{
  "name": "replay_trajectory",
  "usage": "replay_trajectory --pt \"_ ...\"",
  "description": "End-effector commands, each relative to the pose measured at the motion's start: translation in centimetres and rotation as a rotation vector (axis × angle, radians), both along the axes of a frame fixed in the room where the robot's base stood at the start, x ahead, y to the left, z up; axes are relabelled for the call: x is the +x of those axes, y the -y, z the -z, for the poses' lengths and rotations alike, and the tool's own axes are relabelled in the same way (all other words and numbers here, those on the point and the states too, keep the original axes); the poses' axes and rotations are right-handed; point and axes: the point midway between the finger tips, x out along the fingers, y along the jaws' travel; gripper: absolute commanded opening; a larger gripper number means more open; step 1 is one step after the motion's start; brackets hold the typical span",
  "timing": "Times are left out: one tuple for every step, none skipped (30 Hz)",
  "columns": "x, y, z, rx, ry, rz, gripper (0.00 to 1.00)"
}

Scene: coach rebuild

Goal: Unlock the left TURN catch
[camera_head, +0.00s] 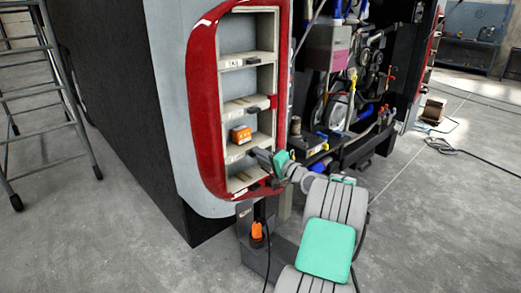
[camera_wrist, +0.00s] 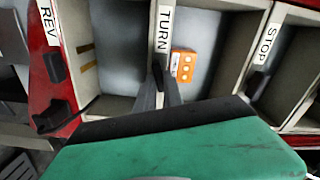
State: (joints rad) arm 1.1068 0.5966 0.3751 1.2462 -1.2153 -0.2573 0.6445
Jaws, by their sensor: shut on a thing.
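The TURN catch (camera_wrist: 157,74) is a small dark lever at the end of the divider with the white TURN label (camera_wrist: 165,28) in the wrist view. My gripper (camera_wrist: 158,88) has its two grey fingers on either side of this catch, shut on it. The fingers hide part of the catch, and I cannot tell its exact angle. In the head view my gripper (camera_head: 259,156) reaches the lower part of the red-framed lamp housing (camera_head: 203,95), where the catch itself is hidden.
An orange box (camera_wrist: 183,65) lies in the compartment beside the TURN divider, close to my fingers. Black catches also stand by the REV label (camera_wrist: 48,22) and STOP label (camera_wrist: 267,42). An open engine bay (camera_head: 345,90) is to the right; a ladder (camera_head: 45,95) stands left.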

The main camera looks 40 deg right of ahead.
Motion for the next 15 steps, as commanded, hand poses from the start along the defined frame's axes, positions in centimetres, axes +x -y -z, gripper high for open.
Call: replay_trajectory --pt "-0.02 0.08 -0.34 0.038 0.0 0.002 0.0" --pt "-0.02 0.08 -0.34 0.061 -0.001 0.001 0.0" --pt "-0.02 0.07 -0.33 0.092 -0.002 0.001 0.0" --pt "-0.02 0.07 -0.32 0.115 -0.003 0.001 0.0" --pt "-0.02 0.07 -0.29 0.137 -0.004 0.001 0.0" --pt "-0.02 0.07 -0.26 0.163 -0.004 0.001 0.0" --pt "-0.02 0.07 -0.22 0.183 -0.005 0.001 0.0" --pt "-0.01 0.07 -0.19 0.201 -0.005 0.001 0.0" --pt "-0.01 0.07 -0.16 0.223 -0.006 0.001 0.0" --pt "-0.01 0.08 -0.14 0.238 -0.006 0.001 0.0" --pt "-0.01 0.08 -0.13 0.253 -0.007 0.001 0.0" --pt "-0.01 0.08 -0.11 0.269 -0.007 0.001 0.0" --pt "-0.01 0.08 -0.1 0.281 -0.007 0.001 0.0" --pt "-0.01 0.09 -0.09 0.291 -0.007 0.001 0.0" --pt "-0.01 0.08 -0.07 0.302 -0.007 0.001 0.0"
